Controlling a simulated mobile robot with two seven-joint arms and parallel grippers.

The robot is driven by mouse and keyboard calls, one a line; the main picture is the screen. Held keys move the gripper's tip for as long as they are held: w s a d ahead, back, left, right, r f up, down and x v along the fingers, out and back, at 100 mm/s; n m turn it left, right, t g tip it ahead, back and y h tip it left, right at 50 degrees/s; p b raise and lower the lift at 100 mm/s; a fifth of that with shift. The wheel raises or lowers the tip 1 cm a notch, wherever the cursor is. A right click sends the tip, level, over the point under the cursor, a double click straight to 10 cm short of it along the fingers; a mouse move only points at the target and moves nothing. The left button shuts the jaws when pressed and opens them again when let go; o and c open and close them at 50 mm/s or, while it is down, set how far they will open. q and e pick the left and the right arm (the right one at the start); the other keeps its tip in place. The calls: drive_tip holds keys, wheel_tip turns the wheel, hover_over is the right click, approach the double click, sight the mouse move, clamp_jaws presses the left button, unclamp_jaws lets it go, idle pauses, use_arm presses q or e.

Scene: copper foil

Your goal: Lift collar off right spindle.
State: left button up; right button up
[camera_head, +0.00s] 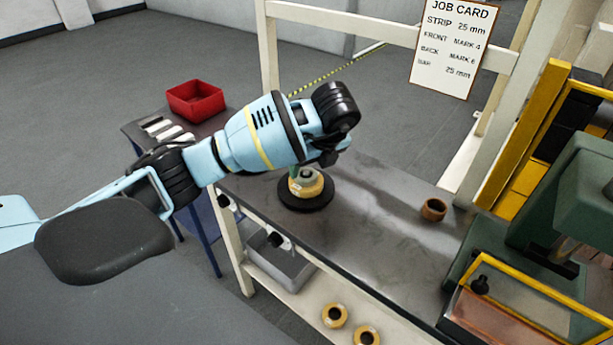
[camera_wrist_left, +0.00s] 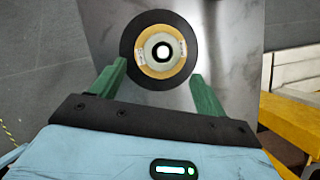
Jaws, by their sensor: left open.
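A black round base (camera_head: 305,197) stands on the bench with a tan-yellow roll (camera_head: 318,188) on it. A pale ring, seemingly the collar (camera_head: 306,174), sits on top at the centre. In the left wrist view the black disc (camera_wrist_left: 128,52), the tan roll (camera_wrist_left: 144,66) and the pale ring (camera_wrist_left: 151,46) look concentric around a bright centre. My left gripper (camera_wrist_left: 158,72) is open, with its green fingers apart on either side of the roll's near edge and nothing between them. In the head view its arm partly hides the spindle's top. My right gripper is not in view.
A brown ring (camera_head: 433,209) lies on the bench (camera_head: 375,240) to the right. A green machine with a yellow-framed guard (camera_head: 520,310) fills the right end. A red bin (camera_head: 195,100) stands at the left. A grey tray (camera_head: 278,262) and two rolls (camera_head: 335,316) sit below.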

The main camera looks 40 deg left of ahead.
sight(307, 172)
use_arm(q)
drive_tip(key=shift+w+a+x, duration=0.1)
drive_tip(key=shift+x, duration=1.15)
drive_tip(key=shift+w+a+x, duration=0.1)
drive_tip(key=shift+a+x, duration=0.05)
drive_tip(key=shift+x, duration=1.1)
drive_tip(key=shift+r, duration=0.1)
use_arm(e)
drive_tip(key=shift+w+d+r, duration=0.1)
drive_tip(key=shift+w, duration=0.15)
use_arm(q)
drive_tip(key=c, duration=1.2)
drive_tip(key=shift+r, duration=0.15)
